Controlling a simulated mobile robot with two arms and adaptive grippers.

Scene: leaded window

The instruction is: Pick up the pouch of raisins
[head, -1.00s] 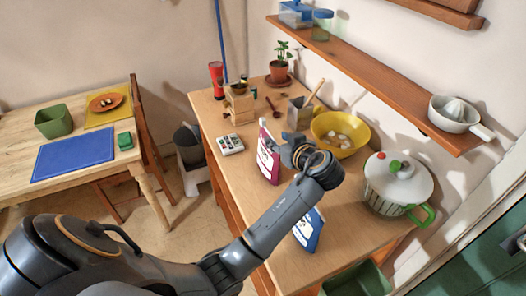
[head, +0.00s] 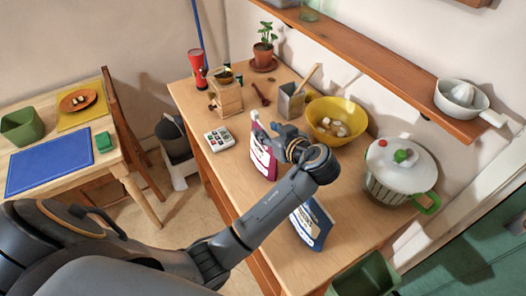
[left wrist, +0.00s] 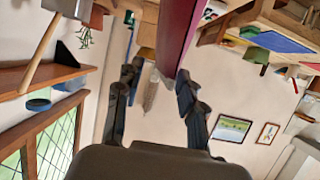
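A magenta pouch (head: 262,155) with a white label stands upright on the wooden counter. A blue and white pouch (head: 311,225) stands nearer, partly behind my left arm. I cannot read either label, so I cannot tell which holds raisins. My left gripper (head: 283,136) is at the right side of the magenta pouch, close to its upper part. In the left wrist view, the fingers of the left gripper (left wrist: 158,88) are apart, with the edge of the magenta pouch (left wrist: 182,35) in front of the gap. I cannot tell whether they touch it. My right gripper is out of view.
A yellow bowl (head: 337,119) and a metal box (head: 291,102) stand behind the gripper. A white lidded pot (head: 401,170) is to the right. A keypad-like object (head: 219,139) and a wooden grinder (head: 227,97) are to the left. A shelf (head: 370,62) overhangs the counter.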

